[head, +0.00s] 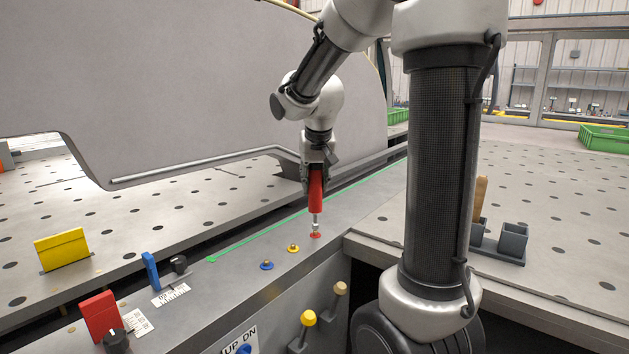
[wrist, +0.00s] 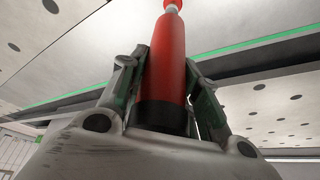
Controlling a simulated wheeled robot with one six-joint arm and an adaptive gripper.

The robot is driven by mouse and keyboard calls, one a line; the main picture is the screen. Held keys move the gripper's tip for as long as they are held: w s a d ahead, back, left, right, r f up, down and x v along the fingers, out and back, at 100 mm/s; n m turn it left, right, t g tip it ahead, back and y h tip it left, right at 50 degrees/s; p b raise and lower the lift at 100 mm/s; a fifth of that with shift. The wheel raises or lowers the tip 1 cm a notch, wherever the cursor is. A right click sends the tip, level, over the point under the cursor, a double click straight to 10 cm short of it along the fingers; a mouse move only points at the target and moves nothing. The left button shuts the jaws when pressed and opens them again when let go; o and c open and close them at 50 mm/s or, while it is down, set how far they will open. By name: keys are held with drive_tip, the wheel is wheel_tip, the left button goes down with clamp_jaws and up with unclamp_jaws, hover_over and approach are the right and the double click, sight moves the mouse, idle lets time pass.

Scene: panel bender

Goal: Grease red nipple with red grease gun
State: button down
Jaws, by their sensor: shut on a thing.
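My gripper (head: 316,172) is shut on the red grease gun (head: 315,194), which points straight down. In the wrist view the gun's red body (wrist: 167,65) sits between the two fingers, with its black end towards the palm. The gun's metal tip is right at the red nipple (head: 315,235) on the grey machine ledge. I cannot tell whether the tip touches the nipple or is just above it. A yellow nipple (head: 293,248) and a blue nipple (head: 267,265) stand in a row to the left of the red one.
A yellow block (head: 61,249), a blue block (head: 150,270) and a red block (head: 101,316) stand at the left. Yellow-knobbed (head: 308,318) and tan-knobbed levers (head: 340,288) stick out from the front. A large grey panel (head: 180,80) hangs behind my gripper. A grey holder (head: 512,242) stands at the right.

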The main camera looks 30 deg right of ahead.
drive_tip(key=shift+f, duration=0.4)
idle(0.7)
drive_tip(key=shift+r, duration=3.5)
drive_tip(key=shift+f, duration=0.15)
drive_tip(key=shift+f, duration=3.4)
drive_tip(key=shift+r, duration=3.55)
